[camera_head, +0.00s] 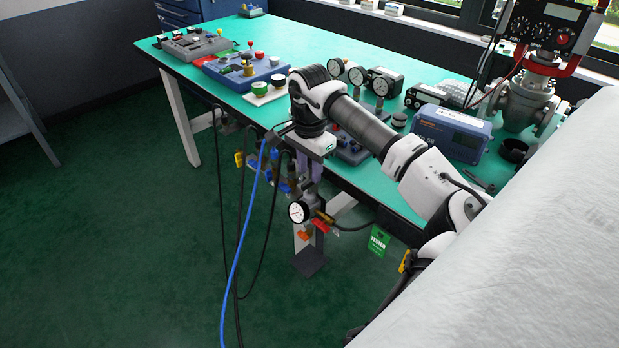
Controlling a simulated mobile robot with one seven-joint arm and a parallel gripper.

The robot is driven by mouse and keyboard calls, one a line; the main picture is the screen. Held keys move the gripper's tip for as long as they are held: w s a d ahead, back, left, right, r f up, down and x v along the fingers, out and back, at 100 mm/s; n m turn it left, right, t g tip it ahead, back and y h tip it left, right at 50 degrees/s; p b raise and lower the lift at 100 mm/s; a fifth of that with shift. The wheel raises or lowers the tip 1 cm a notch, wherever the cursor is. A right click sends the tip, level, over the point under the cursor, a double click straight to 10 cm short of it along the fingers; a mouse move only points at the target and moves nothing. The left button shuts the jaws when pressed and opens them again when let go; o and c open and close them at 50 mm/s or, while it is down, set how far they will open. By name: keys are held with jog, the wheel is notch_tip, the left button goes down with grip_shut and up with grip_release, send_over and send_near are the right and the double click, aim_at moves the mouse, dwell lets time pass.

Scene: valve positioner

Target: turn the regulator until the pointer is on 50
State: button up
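My arm reaches in from the lower right over the green bench. My gripper (306,186) points down just off the bench's front edge. Its fingers are small and partly hidden, so I cannot tell whether they are open or shut or touching anything. Directly below is a round white gauge (298,212) with a dark rim, on a fitting with orange and red handles. This seems to be the regulator's gauge; its pointer and numbers are too small to read. The regulator knob itself cannot be made out and may be hidden by my gripper.
Blue and black hoses (239,235) hang from the bench front beside my gripper. Several gauges and a blue instrument box (450,133) stand on the bench (300,48). A valve (527,100) with a positioner (547,25) stands at right. The floor at left is clear.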

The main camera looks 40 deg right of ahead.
aim_at(309, 181)
jog(key=shift+f, duration=1.9)
grip_shut()
